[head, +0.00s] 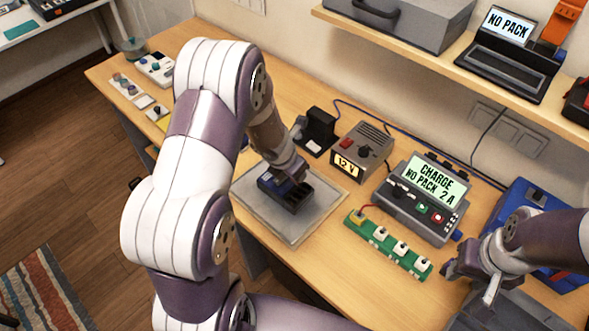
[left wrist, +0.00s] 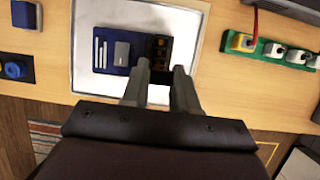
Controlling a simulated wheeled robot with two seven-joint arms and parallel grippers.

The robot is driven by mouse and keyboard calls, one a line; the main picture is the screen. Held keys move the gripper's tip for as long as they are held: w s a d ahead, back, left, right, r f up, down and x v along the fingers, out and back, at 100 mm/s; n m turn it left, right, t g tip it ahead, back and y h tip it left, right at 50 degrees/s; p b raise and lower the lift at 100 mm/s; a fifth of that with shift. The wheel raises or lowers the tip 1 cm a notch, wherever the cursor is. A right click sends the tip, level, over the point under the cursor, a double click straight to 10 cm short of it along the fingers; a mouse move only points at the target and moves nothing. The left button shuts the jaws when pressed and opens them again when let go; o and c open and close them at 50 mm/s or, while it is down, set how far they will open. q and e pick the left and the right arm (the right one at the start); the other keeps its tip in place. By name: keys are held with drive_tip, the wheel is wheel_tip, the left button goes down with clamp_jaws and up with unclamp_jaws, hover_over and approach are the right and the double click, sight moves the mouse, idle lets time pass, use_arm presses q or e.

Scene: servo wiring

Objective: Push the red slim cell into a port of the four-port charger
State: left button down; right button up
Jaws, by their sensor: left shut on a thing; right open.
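A blue and black unit (head: 296,201) lies on a grey mat (head: 263,219); in the left wrist view its blue face (left wrist: 112,45) carries a grey label. I cannot make out a red slim cell. A grey charger (head: 415,215) reads "CHARGE NO PACK 2 A"; I cannot tell whether it is the four-port one. My right gripper (head: 478,275) is open at the lower right, left of a blue case.
A green strip (head: 388,246) has white sockets and a yellow plug with a red lead. A 12 V supply (head: 361,150) and a black stand (head: 318,130) are behind the mat. The blue case (head: 528,205) is at right. A shelf (head: 440,48) overhangs the back.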

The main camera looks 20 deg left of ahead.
use_arm(q)
drive_tip(key=b, duration=0.4)
hover_over(298, 194)
drive_tip(key=s, duration=0.1)
drive_tip(key=shift+s+a+f, duration=0.15)
drive_tip(key=shift+f, duration=2.4)
drive_tip(key=shift+f+b, duration=1.7)
drive_tip(key=shift+b, duration=0.15)
drive_tip(key=c, duration=0.8)
unclamp_jaws()
drive_tip(key=shift+r, duration=0.1)
drive_tip(key=shift+s+r, duration=0.1)
drive_tip(key=p+v, duration=0.5)
drive_tip(key=v, duration=0.7)
drive_tip(key=shift+s+r+p, duration=0.1)
drive_tip(key=shift+r+p, duration=0.05)
drive_tip(key=shift+p, duration=0.2)
